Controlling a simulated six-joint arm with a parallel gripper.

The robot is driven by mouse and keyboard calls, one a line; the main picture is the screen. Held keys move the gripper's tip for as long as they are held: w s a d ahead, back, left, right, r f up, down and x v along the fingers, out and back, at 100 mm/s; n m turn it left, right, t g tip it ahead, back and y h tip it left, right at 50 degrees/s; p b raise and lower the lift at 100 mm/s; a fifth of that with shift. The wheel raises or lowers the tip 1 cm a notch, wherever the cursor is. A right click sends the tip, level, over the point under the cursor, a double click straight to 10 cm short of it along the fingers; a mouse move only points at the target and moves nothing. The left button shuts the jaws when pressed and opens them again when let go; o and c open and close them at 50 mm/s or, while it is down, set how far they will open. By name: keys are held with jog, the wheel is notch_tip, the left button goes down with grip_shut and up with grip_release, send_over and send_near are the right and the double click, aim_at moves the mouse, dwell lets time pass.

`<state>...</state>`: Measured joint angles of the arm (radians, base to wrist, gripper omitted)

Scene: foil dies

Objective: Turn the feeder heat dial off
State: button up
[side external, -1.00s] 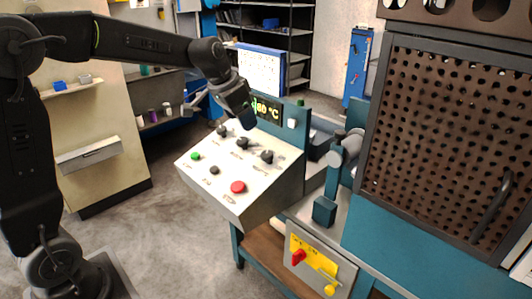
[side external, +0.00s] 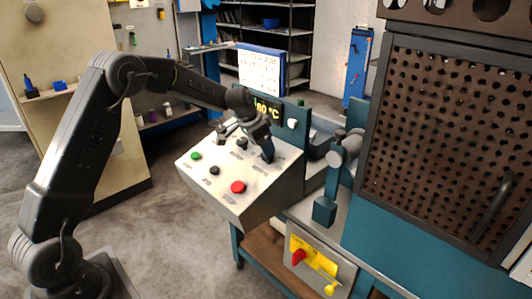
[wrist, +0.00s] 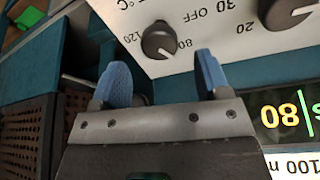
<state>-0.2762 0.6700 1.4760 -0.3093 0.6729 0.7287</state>
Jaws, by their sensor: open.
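The sloped white control panel (side external: 215,187) carries a row of black dials at its top. The wrist view shows a black dial (wrist: 159,40) with markings including 120, 80, 30 and OFF near it. It lies ahead of and between the blue fingertips of my gripper (wrist: 162,70), apart from them. A second dial (wrist: 284,12) is at the upper right. I cannot read which dial is the feeder heat one. In the side view my gripper (side external: 267,154) is open over the panel's right dial and largely hides it.
Green (side external: 196,156), black (side external: 214,170) and red (side external: 238,187) buttons sit lower on the panel. A display (side external: 267,111) reading 80 °C stands behind it. A perforated guard (side external: 445,130) and a yellow plate with a red switch (side external: 299,257) are to the right.

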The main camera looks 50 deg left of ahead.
jog(key=shift+x, duration=1.95)
jog(key=shift+c, duration=0.3)
jog(key=c, duration=0.9)
jog(key=shift+o, duration=0.2)
jog(key=shift+n, duration=0.4)
jog(key=n, duration=0.5)
jog(key=shift+s+y, duration=0.1)
jog(key=shift+y, duration=0.2)
jog(key=n, duration=0.6)
jog(key=shift+y, duration=0.3)
jog(key=shift+n, duration=0.3)
jog(key=o, duration=0.9)
